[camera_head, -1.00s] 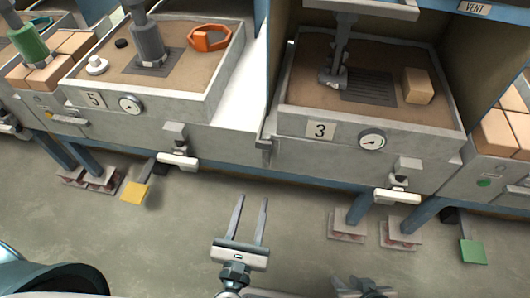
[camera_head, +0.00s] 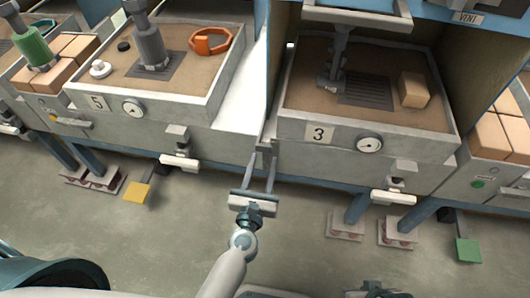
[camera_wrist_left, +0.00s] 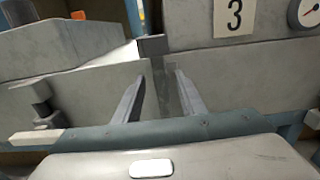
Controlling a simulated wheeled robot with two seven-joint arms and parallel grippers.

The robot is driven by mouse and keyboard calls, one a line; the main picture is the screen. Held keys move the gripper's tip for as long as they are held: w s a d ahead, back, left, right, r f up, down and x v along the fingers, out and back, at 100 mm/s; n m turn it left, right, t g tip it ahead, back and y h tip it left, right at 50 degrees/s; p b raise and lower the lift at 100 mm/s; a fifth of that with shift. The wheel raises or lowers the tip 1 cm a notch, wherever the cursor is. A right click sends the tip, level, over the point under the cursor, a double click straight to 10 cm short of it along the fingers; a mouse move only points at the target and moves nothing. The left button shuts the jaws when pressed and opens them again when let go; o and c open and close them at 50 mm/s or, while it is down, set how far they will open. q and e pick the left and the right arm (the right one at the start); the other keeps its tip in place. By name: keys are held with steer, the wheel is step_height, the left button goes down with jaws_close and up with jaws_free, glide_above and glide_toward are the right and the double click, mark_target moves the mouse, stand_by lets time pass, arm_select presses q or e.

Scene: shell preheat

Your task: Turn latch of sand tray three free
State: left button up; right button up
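Sand tray three (camera_head: 290,128) is a grey, sand-filled box with a "3" plate and a dial on its front. Its grey latch (camera_head: 266,146) is a small upright piece at the tray's left front corner; it also shows in the left wrist view (camera_wrist_left: 152,46). My left gripper (camera_head: 262,158) is open, its two fingers pointing at the latch from the front. In the left wrist view the fingers (camera_wrist_left: 158,82) stand apart on either side of a narrow grey strip below the latch. Contact cannot be told. A dark part of mine at the bottom edge may be my right gripper.
Tray five (camera_head: 180,110) stands to the left, with a white gap between the trays. A white-barred handle (camera_head: 393,197) sticks out at the right of tray three's front, another (camera_head: 180,162) under tray five.

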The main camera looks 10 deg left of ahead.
mark_target(265, 156)
arm_select(q)
steer(key=shift+w, duration=1.8)
arm_select(e)
steer(key=shift+s+d+f+g, duration=0.15)
steer(key=shift+s+d+g, duration=0.15)
steer(key=shift+s+d, duration=0.15)
steer(key=shift+w, duration=0.1)
arm_select(q)
jaws_close()
arm_select(e)
steer(key=shift+w+a+r, duration=0.1)
steer(key=shift+r, duration=0.1)
